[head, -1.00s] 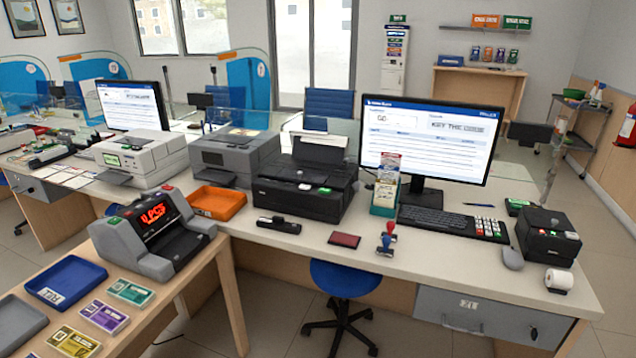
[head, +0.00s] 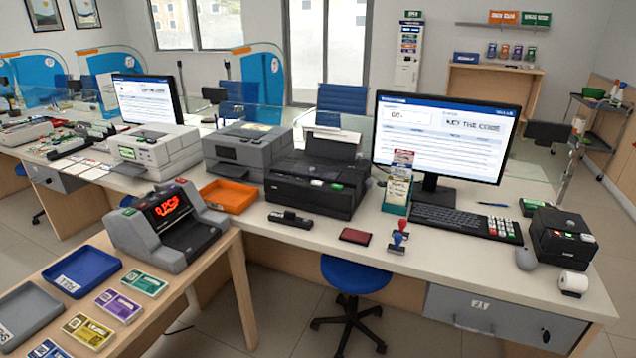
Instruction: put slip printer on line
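No label readable here names the slip printer. A small black box-shaped device (head: 562,238) with red, green and white buttons stands at the right end of the counter (head: 465,262). A larger black printer (head: 318,187) with a sheet at its back and green and white buttons on its front stands mid-counter. A grey printer (head: 245,150) and a white printer (head: 152,152) stand farther left. The lit monitor (head: 440,140) reads "KEY THE CODE". Neither of my grippers is in view.
A keyboard (head: 455,221), a mouse (head: 526,259), a paper roll (head: 573,283), stamps (head: 399,238) and a card holder (head: 397,192) crowd the right side. A bill counter (head: 168,225) and trays (head: 80,272) fill the left table. A blue stool (head: 356,274) stands before the counter.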

